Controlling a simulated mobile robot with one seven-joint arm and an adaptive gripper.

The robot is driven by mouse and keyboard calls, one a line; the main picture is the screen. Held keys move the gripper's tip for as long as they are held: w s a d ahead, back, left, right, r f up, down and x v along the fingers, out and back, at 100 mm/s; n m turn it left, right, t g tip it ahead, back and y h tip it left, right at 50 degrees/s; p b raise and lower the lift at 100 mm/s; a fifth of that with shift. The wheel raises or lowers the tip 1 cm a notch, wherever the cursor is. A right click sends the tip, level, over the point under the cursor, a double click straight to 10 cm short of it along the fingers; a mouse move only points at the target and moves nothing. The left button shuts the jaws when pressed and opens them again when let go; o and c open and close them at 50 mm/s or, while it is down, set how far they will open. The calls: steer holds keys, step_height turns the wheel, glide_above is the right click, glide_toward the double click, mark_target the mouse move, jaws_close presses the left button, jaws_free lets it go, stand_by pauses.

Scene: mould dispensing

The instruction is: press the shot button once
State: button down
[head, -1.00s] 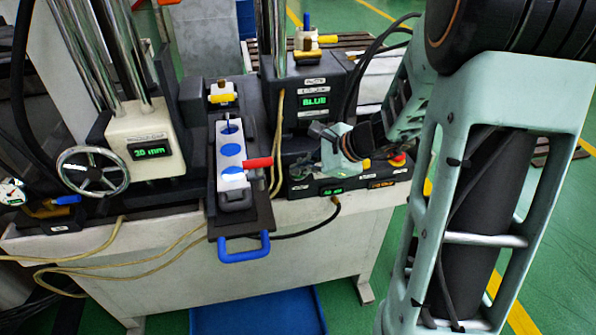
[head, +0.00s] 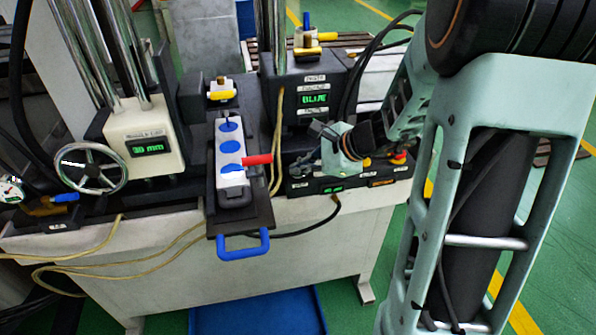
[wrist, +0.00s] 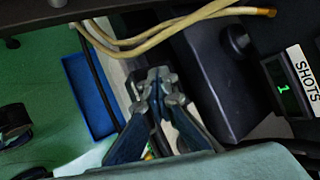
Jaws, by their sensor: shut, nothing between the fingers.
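My gripper (head: 316,148) is shut and empty at the left end of the low dark control box (head: 338,184) in the head view. In the wrist view its fingertips (wrist: 157,80) are together, with nothing between them. Beside them, to the right, is a dark housing with a round black knob (wrist: 236,39). Further right is a panel with a SHOTS label (wrist: 303,76) and a green display (wrist: 284,91) reading 1. I cannot make out the shot button for certain; my gripper and wrist cover part of the control box. Contact with the box cannot be told.
A red button (head: 398,157) is at the box's right end. Yellow hoses (wrist: 150,46) run close by.

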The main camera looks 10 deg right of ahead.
mark_target(300, 177)
steer(key=shift+s+f, duration=0.1)
steer(key=shift+f, duration=0.15)
steer(key=shift+r, duration=0.3)
step_height(300, 177, up, 6)
steer(key=p, duration=0.5)
steer(key=shift+r, duration=0.1)
steer(key=shift+w+d, duration=0.1)
steer(key=shift+w, duration=0.1)
stand_by(0.7)
